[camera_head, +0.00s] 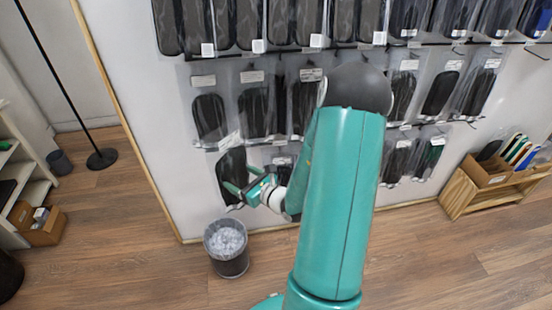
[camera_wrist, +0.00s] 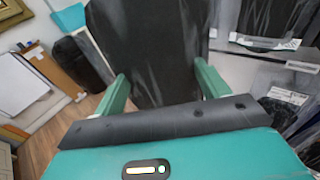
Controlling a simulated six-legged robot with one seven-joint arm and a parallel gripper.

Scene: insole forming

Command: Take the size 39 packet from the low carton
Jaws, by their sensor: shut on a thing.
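My gripper (camera_head: 241,181) is at the lower left of the wall display, in front of a dark insole packet (camera_head: 231,165). In the wrist view my gripper (camera_wrist: 162,82) has a green finger on each side of the black packet (camera_wrist: 150,40), and it is shut on this packet. A brown carton (camera_head: 484,178) with upright packets sits on a low wooden stand at the right, well away from my gripper.
Rows of hanging insole packets (camera_head: 254,105) cover the wall above and to the right. A lined waste bin (camera_head: 232,268) stands on the floor below my gripper. Another carton (camera_head: 40,232) sits by white shelves at the left.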

